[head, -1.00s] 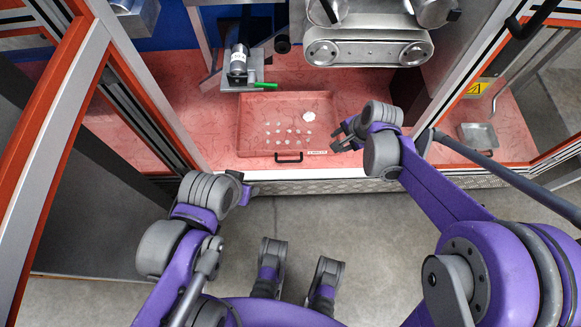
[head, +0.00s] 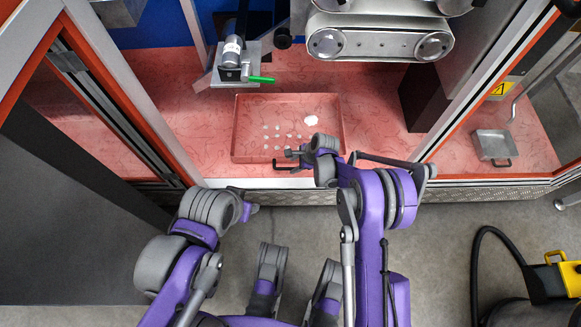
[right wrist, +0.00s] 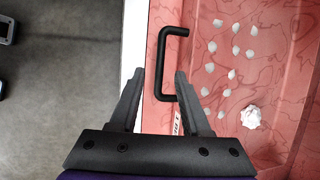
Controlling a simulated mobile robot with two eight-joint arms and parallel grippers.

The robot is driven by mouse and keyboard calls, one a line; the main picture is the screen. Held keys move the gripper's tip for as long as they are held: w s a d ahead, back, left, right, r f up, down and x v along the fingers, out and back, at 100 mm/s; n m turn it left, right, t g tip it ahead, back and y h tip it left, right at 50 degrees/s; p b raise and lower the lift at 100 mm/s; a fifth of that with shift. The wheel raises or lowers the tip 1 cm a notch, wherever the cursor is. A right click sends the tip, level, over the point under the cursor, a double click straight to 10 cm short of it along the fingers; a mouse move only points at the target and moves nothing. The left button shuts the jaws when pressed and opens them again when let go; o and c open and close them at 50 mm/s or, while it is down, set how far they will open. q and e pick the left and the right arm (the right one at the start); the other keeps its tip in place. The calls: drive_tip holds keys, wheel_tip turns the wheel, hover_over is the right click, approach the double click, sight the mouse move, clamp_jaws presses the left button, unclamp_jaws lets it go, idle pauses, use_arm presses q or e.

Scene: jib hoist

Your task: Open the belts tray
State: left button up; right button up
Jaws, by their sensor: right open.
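The belts tray is taken to be the shallow red tray (head: 240,128) on the red bench, holding several white bits. Its black handle (head: 282,166) is on the near side, partly hidden by my right gripper (head: 296,153). In the right wrist view, the handle (right wrist: 159,65) appears between the open fingertips of my right gripper (right wrist: 158,73); contact cannot be seen. A label by the handle is too small to read. The end of my left arm (head: 248,210) is in front of the bench, left of the tray; its fingers are not clear.
A metal belt unit (head: 380,42) hangs above the bench behind the tray. A clamp with a green lever (head: 262,80) stands behind the tray. A small metal tray (head: 491,144) sits at right. Framed panels stand either side; a yellow-handled machine (head: 560,275) is on the floor.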

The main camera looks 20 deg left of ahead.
sight(288, 168)
drive_tip(key=shift+b+x, duration=0.4)
drive_tip(key=shift+x, duration=1.75)
clamp_jaws()
